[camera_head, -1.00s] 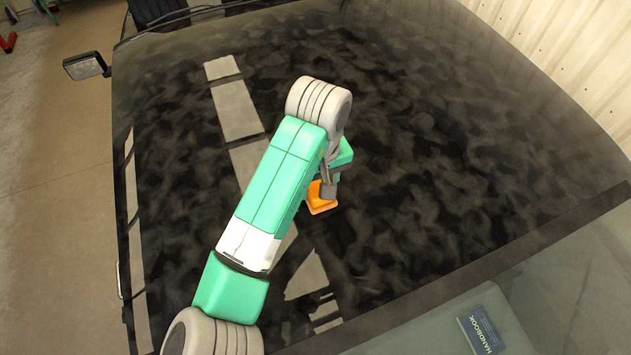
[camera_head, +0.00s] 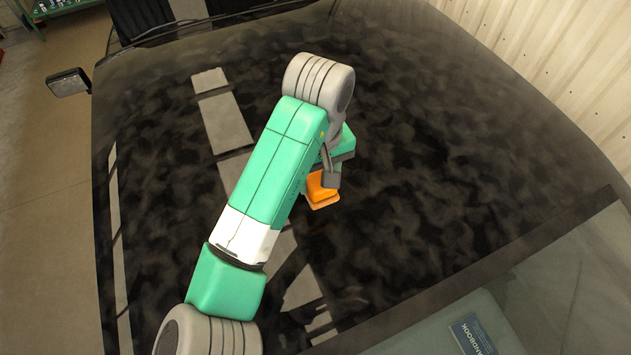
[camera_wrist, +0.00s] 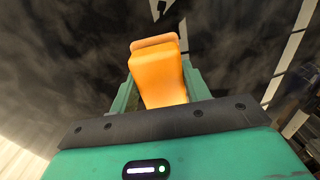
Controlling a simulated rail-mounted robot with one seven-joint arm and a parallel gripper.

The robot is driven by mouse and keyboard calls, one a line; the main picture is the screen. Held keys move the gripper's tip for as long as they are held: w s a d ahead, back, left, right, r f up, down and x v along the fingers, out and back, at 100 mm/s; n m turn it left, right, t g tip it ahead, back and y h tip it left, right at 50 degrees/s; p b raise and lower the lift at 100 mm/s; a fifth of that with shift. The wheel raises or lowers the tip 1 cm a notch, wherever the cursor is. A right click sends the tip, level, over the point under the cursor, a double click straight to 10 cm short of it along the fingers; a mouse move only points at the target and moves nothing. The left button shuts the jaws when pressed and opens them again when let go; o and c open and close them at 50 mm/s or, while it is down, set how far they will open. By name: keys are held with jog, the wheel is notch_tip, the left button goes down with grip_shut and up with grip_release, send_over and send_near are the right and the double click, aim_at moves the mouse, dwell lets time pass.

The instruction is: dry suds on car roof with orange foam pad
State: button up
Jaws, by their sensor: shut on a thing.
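The dark car roof (camera_head: 430,150) fills most of the head view and is mottled with cloudy, smeary suds patches. My gripper (camera_head: 327,180) is low over the middle of the roof, shut on the orange foam pad (camera_head: 322,193). The pad also shows in the wrist view (camera_wrist: 158,75), held between the two green fingers of my gripper (camera_wrist: 160,90), with its wider end pointing away. I cannot tell whether the pad touches the roof. My own arm hides a strip of the roof's middle.
A side mirror (camera_head: 68,82) sticks out at the left. A corrugated wall (camera_head: 570,70) runs along the right. The windshield (camera_head: 520,300) is at the lower right, with a blue handbook (camera_head: 471,337) behind it. A green shelf (camera_head: 60,8) stands at the upper left.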

jog(key=shift+r, duration=1.55)
